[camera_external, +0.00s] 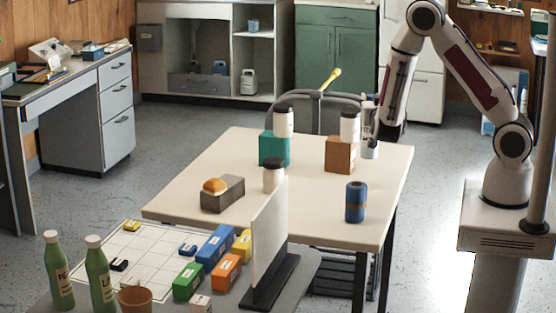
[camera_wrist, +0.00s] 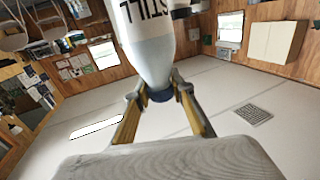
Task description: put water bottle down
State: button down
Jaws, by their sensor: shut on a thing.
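The water bottle (camera_wrist: 148,40) is pale with a dark-lettered label and a dark blue cap end. In the wrist view its lettering appears upside down, and the cap end lies between the fingers. My gripper (camera_wrist: 165,97) is shut on that end. In the external view the bottle (camera_external: 369,142) appears upright at the back right of the cream table (camera_external: 310,205), partly hidden by my dark gripper (camera_external: 376,134). Whether its base touches the tabletop cannot be told.
A third jar (camera_external: 273,176), a bun on a grey block (camera_external: 223,198) and a blue can (camera_external: 355,203) stand nearer. The right table edge is mostly clear.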

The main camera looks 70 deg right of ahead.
jog(key=shift+s+d+r+g, duration=0.1)
jog(key=shift+s+g, duration=0.2)
jog(key=shift+f, duration=3)
jog(key=shift+f, duration=2.1)
jog(key=c, duration=1.7)
grip_release()
